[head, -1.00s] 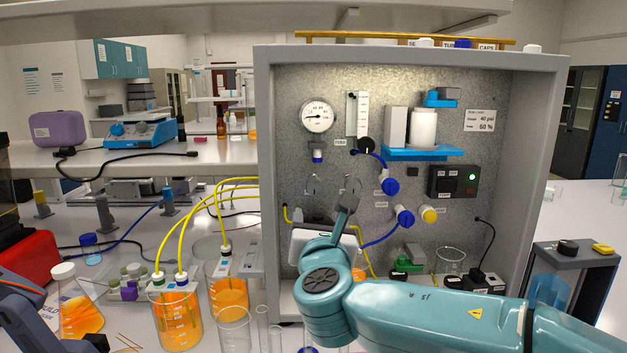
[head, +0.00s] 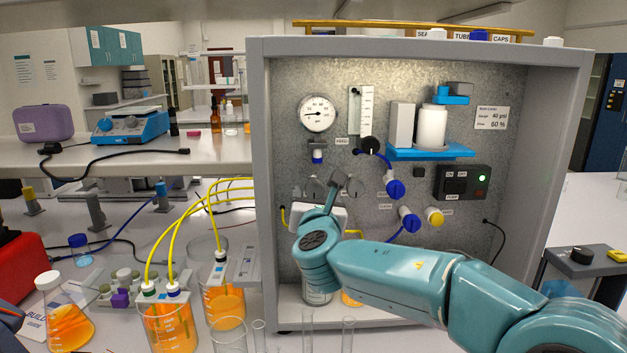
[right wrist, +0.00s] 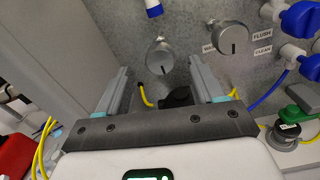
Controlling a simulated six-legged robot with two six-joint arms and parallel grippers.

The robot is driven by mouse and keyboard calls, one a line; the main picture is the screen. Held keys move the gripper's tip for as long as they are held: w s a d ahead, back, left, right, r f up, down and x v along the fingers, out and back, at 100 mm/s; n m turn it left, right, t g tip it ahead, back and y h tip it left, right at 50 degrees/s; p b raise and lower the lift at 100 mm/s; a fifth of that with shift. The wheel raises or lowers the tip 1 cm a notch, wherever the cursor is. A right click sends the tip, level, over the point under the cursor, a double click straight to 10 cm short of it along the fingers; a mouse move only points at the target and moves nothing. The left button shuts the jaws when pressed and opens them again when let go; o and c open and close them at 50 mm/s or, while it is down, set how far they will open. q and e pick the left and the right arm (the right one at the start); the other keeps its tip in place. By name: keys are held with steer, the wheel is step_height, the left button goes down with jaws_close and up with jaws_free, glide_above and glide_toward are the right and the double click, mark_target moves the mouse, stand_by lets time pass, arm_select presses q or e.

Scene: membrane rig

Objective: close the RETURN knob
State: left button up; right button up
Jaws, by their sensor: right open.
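Two round grey knobs show on the metal back panel. The left knob (right wrist: 159,55) lies ahead of my right gripper and has a dark mark at its lower edge. It also shows in the head view (head: 314,187). The right knob (right wrist: 230,38) has FLUSH and CLEAN labels beside it. I cannot read a RETURN label, so which knob is RETURN is unclear. My right gripper (right wrist: 160,68) is open and empty, its fingers spread to either side below the left knob, apparently apart from it. In the head view my right gripper (head: 334,188) partly covers the knob area.
The cabinet (head: 262,150) has side walls around the panel. Blue valves (head: 394,188), a yellow valve (head: 434,217) and a pump switch box (head: 462,183) sit to the right. Orange-filled beakers (head: 168,330) with yellow tubes stand at left. Glass cylinders (head: 348,335) stand in front.

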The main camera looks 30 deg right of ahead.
mark_target(314, 190)
steer(key=p+x, duration=0.1)
steer(key=x, duration=0.5)
steer(key=shift+w+d+p, duration=0.1)
steer(key=shift+w+p, duration=0.05)
steer(key=shift+p, duration=0.25)
steer(key=shift+w+d, duration=0.15)
steer(key=shift+w, duration=0.15)
steer(key=c, duration=1.1)
